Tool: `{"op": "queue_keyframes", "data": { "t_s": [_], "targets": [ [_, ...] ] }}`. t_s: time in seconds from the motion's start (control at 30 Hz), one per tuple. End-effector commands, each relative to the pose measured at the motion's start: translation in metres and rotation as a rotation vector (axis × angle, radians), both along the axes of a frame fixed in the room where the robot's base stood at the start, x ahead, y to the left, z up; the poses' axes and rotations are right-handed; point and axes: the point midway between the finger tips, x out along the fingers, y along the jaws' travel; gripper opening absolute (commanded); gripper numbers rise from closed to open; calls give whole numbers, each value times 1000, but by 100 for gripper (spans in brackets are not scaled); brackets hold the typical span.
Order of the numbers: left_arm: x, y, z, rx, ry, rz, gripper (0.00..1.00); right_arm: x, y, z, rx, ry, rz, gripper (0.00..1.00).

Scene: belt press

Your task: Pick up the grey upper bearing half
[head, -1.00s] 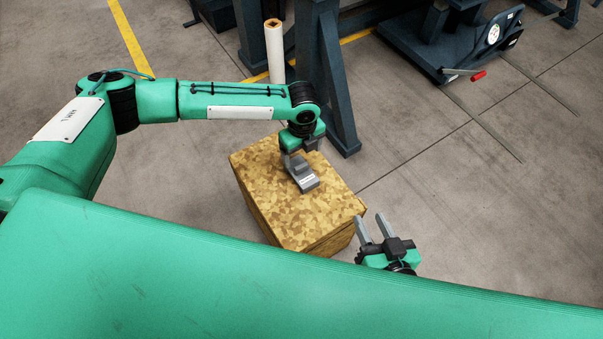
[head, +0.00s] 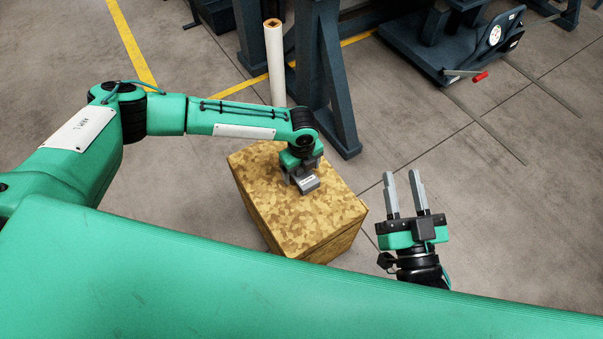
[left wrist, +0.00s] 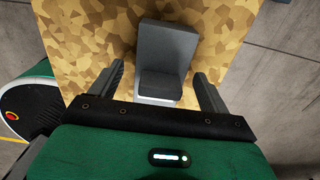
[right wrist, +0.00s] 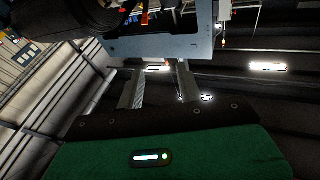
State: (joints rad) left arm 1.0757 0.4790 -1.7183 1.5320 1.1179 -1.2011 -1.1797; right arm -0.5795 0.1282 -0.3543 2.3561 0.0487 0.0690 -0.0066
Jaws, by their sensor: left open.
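The grey upper bearing half (head: 308,185) rests on top of a wooden block with a mottled brown surface. It also shows in the left wrist view (left wrist: 165,50) as a stepped grey piece. My left gripper (head: 301,178) is pointed down over it. In the left wrist view its two fingers (left wrist: 160,85) stand open on either side of the piece, with gaps between them and it. My right gripper (head: 405,190) is open and empty, to the right of the block. In the right wrist view its fingers (right wrist: 160,85) stand apart with nothing between them.
The wooden block (head: 290,215) stands on the concrete floor. Behind it are a dark blue steel frame (head: 325,80) and an upright white roll (head: 275,65). A dark machine part with a red-tipped lever (head: 480,77) lies at the back right. The floor on the right is clear.

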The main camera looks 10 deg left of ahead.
Motion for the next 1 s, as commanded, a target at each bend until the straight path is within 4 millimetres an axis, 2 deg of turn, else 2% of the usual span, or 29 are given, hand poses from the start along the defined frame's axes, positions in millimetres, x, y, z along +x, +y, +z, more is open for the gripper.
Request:
{"op": "queue_keyframes", "data": {
  "t_s": [0.17,0.5,0.87,0.97,1.0],
  "targets": [
    [0,0,0,0,0,0,78,0,0,0,0,0,0,36],
    [0,0,0,0,0,0,13,0,0,0,-1,2,0,36],
    [1,-1,5,-1,-1,0,13,0,0,-1,-5,13,2,36],
    [1,-1,11,-2,-2,0,13,0,2,-4,-10,37,6,36],
    [1,-1,14,-2,-2,0,13,-2,4,-11,-17,72,14,36]
  ]
}}
